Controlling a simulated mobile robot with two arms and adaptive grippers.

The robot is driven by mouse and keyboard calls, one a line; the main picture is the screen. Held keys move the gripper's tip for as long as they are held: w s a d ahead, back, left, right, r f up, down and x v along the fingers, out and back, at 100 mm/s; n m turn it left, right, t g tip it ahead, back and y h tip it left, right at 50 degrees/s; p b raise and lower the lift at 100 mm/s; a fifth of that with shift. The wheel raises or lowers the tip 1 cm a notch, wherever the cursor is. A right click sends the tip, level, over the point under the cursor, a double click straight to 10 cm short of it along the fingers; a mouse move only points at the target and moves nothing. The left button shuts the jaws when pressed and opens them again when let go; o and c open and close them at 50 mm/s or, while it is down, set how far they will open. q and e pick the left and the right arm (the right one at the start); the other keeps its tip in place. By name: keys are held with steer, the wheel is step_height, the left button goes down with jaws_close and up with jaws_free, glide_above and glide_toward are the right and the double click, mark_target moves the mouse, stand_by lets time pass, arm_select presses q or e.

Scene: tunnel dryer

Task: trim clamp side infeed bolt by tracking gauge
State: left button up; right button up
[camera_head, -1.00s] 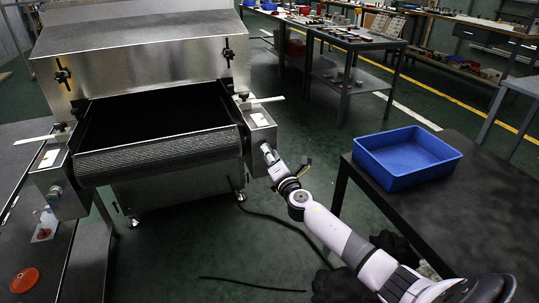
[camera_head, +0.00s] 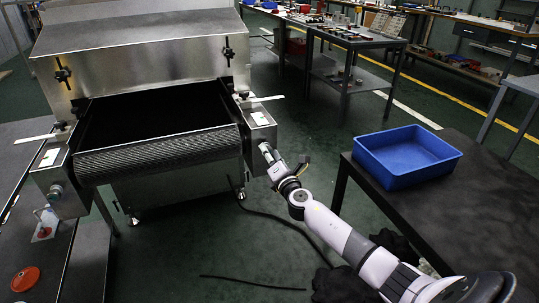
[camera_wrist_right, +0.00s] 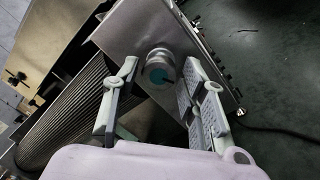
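The tunnel dryer's mesh belt (camera_head: 158,157) runs out between two side boxes. The right side box (camera_head: 260,137) and the left side box (camera_head: 60,185) each carry a small pale gauge window, the right one (camera_head: 260,118) and the left one (camera_head: 50,157). My right gripper (camera_head: 265,148) is at the front of the right box. In the wrist view a round metal bolt with a teal face (camera_wrist_right: 159,69) sticks out of the box plate. My open right fingers (camera_wrist_right: 160,78) stand either side of it, with narrow gaps visible. My left gripper is not in view.
A blue bin (camera_head: 405,160) sits on a dark table (camera_head: 480,205) at the right. A black cable (camera_head: 285,222) lies on the floor below my arm. A red round button (camera_head: 25,280) is at the lower left.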

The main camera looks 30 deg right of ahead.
steer(key=shift+o, duration=0.8)
steer(key=shift+s, duration=0.1)
steer(key=v, duration=1.1)
steer(key=shift+s, duration=0.4)
steer(key=shift+a, duration=0.1)
